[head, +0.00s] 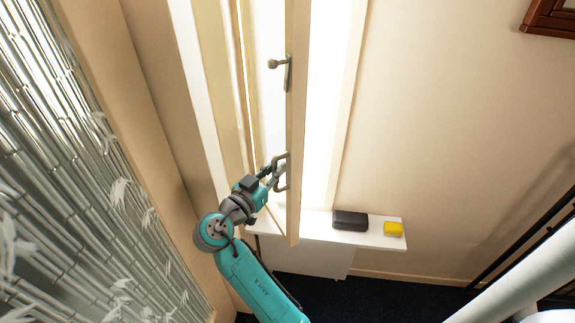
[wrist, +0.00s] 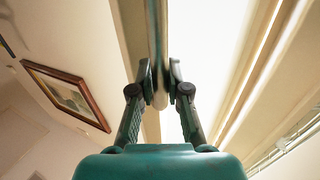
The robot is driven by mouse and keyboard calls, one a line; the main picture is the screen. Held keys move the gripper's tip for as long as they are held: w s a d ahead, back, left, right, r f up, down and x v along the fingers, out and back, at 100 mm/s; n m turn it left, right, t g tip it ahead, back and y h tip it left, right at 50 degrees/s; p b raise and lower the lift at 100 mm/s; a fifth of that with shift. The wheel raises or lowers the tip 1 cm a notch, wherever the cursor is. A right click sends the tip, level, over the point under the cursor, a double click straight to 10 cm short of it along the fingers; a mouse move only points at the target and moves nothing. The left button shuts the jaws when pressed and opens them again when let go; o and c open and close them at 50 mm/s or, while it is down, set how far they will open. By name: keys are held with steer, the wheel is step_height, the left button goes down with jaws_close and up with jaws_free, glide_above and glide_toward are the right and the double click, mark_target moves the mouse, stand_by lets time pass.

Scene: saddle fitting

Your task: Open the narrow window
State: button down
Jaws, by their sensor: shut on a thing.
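The narrow window's tall pale sash (head: 297,120) stands swung out from the bright window opening, seen nearly edge-on in the head view. A grey lever handle (head: 288,72) is on its upper part. My gripper (head: 282,171) is at the lower part of the sash, well below that handle. In the wrist view my gripper (wrist: 159,74) has its two fingers closed from both sides on a narrow upright part of the sash (wrist: 158,35).
A white shelf (head: 310,231) below the window holds a black case (head: 350,220) and a yellow block (head: 393,229). A bamboo-patterned panel (head: 70,170) fills the left. A framed picture (wrist: 66,92) hangs on the wall.

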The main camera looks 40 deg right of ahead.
steer(key=shift+w+a, duration=0.4)
steer(key=shift+a, duration=0.3)
steer(key=c, duration=1.1)
jaws_free()
steer(key=shift+c, duration=0.2)
steer(key=v, duration=1.2)
